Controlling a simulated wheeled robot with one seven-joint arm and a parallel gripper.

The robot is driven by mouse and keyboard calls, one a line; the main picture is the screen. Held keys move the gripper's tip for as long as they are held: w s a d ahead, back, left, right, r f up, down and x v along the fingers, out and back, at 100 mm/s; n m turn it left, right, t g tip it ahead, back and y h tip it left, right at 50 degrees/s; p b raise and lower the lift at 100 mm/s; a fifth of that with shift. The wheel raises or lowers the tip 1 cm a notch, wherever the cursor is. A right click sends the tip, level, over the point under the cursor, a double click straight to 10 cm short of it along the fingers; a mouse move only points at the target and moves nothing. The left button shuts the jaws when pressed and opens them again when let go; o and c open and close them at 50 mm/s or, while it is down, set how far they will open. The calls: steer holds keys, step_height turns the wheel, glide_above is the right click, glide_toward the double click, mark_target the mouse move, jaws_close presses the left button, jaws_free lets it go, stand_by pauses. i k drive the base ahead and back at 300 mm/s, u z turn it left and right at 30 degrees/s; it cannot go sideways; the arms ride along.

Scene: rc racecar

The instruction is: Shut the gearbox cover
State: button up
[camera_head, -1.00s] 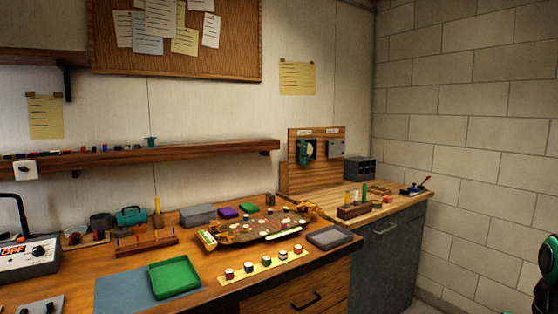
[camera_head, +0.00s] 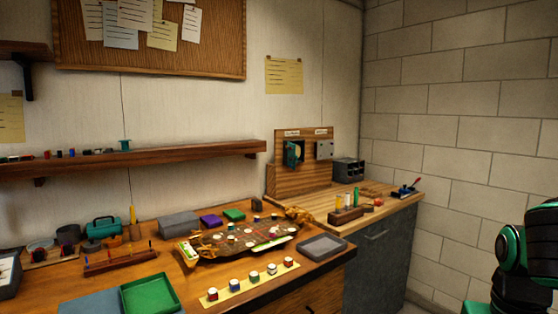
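A wooden backboard (camera_head: 290,180) stands at the rear of the right-hand bench, with two small labelled fittings on it. The left fitting is a dark box with a teal cover (camera_head: 292,153) that appears to stand ajar; I take it to be the gearbox, but the label is too small to read. The right fitting is a flat grey plate (camera_head: 324,150). Part of my black and green arm shows at the right edge. My gripper is out of view, so its state is hidden.
A grey cubby box (camera_head: 348,170) stands right of the backboard. A wooden block with upright coloured pieces (camera_head: 346,214) and a red-handled tool (camera_head: 407,190) sit on the right bench. The left bench holds a green tray (camera_head: 150,294) and a grey tray (camera_head: 322,247). A block wall (camera_head: 450,130) closes the right side.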

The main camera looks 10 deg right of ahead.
mark_target(292, 158)
steer(key=z, duration=0.05)
steer(key=i, duration=0.7)
steer(key=k, duration=1.15)
steer(key=u, duration=0.75)
steer(key=i, duration=1.2)
steer(key=z, duration=0.5)
steer(key=i, duration=0.55)
steer(key=z, duration=0.45)
